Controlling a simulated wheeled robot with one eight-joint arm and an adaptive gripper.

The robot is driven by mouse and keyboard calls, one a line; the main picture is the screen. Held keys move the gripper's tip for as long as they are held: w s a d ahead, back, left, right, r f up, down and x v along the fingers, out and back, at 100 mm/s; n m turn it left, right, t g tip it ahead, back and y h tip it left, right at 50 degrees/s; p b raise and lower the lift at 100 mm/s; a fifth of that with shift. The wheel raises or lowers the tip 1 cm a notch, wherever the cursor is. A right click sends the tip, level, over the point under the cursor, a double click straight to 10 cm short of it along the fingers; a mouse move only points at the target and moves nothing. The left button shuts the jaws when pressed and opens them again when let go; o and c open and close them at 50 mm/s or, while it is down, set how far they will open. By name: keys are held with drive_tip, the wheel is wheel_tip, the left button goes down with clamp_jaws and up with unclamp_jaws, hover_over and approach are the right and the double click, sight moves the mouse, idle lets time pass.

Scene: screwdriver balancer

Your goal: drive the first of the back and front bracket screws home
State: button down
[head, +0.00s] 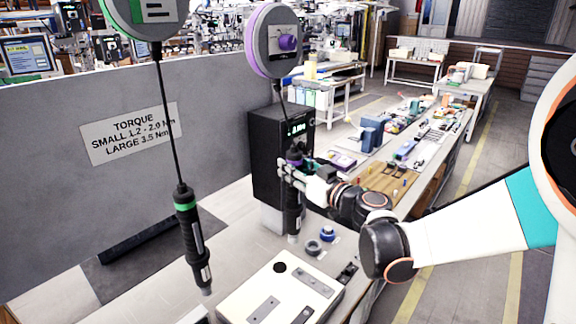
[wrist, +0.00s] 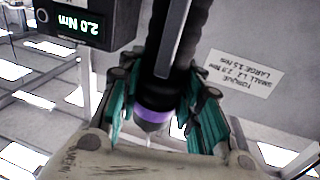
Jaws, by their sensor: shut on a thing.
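My gripper (head: 292,172) is shut on the purple-ringed screwdriver (head: 293,212), which hangs upright on a cord from the purple balancer (head: 256,40). In the wrist view, the fingers (wrist: 158,112) sit on both sides of the black screwdriver body (wrist: 180,35), near its purple ring (wrist: 152,115). The green-ringed screwdriver (head: 191,240) hangs free to the left, slightly tilted, under the green balancer (head: 120,14). A pale block (head: 238,305) with grey bracket plates (head: 263,309) and a dark round hole lies at the bottom, in front of the held screwdriver. Individual screws are too small to tell.
A black controller box (head: 268,150) stands behind the held screwdriver; its display (wrist: 77,20) reads 2.0 Nm in the wrist view. A torque sign (head: 128,134) is on the grey panel. Small round containers (head: 327,233) sit right of the screwdriver. A cluttered bench extends behind.

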drive_tip(key=b, duration=0.2)
hover_over(302, 208)
wheel_tip(302, 208, down, 5)
drive_tip(key=shift+w+f, duration=0.1)
drive_tip(key=shift+f, duration=0.05)
drive_tip(key=shift+f+b, duration=1.2)
drive_tip(key=shift+f, duration=0.3)
drive_tip(key=shift+f, duration=0.2)
